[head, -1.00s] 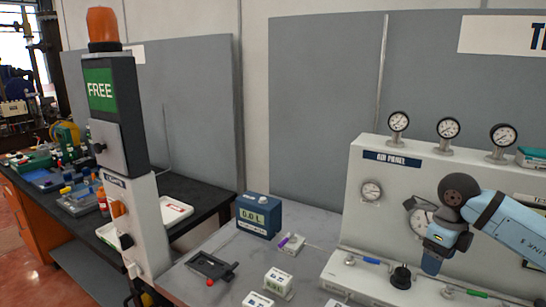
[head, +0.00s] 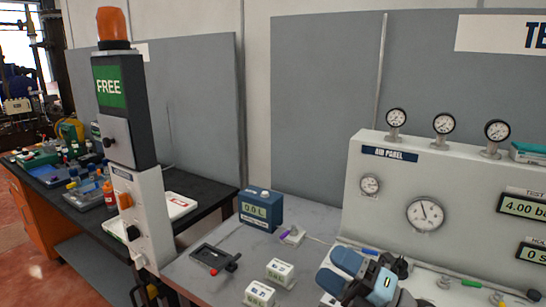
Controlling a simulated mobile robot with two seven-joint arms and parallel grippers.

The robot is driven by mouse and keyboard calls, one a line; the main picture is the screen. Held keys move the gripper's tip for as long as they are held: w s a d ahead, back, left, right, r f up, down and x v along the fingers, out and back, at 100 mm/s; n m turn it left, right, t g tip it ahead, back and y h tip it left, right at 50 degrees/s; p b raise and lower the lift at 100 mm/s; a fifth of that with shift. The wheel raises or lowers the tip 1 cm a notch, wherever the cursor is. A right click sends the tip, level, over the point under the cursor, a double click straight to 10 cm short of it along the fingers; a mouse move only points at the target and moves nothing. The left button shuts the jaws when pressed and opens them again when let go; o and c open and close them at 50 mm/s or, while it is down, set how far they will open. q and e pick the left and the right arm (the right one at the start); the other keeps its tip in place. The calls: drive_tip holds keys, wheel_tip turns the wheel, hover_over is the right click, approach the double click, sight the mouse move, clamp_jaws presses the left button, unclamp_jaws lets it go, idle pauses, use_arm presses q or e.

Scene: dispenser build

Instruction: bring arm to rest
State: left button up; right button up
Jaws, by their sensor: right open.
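My right gripper (head: 352,276), with light blue and dark parts, is low in the head view, in front of the air panel (head: 390,180). It is open, and I see nothing held in it. Its lower part is cut off by the frame's bottom edge. It hides part of the bench and the panel's lower ledge. My left gripper is not in view.
A blue meter (head: 261,210) and small white blocks (head: 280,272) stand on the grey bench (head: 215,248), left of my gripper. A black tray with a red knob (head: 214,270) lies farther left. A white post with a FREE sign (head: 110,87) rises at the bench's left end.

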drive_tip(key=s+d+f+m+t+h, duration=0.3)
drive_tip(key=d+f+m+h, duration=0.4)
drive_tip(key=m+h, duration=0.45)
drive_tip(key=s+d+f+m+t+h, duration=0.2)
drive_tip(key=d+f+m+h, duration=0.5)
drive_tip(key=m, duration=0.7)
drive_tip(key=s+f+m+g, duration=0.2)
drive_tip(key=s+f+g, duration=0.2)
drive_tip(key=s, duration=0.3)
drive_tip(key=s+d+f+m+g, duration=0.1)
drive_tip(key=s+f+g, duration=0.3)
drive_tip(key=s, duration=0.3)
drive_tip(key=s+f+m+g, duration=0.2)
drive_tip(key=s+f+g, duration=0.15)
drive_tip(key=s, duration=0.35)
drive_tip(key=w+a+f+n+t+y+p, duration=0.1)
drive_tip(key=w+a+f+t+y+p, duration=0.1)
drive_tip(key=w+a+f+t+p, duration=0.3)
drive_tip(key=w+a+t+p, duration=0.1)
drive_tip(key=t+p, duration=0.1)
drive_tip(key=p, duration=0.1)
drive_tip(key=shift+w+p, duration=0.2)
drive_tip(key=shift+p, duration=0.1)
drive_tip(key=shift+a+y, duration=0.1)
drive_tip(key=shift+y, duration=0.15)
idle(2.0)
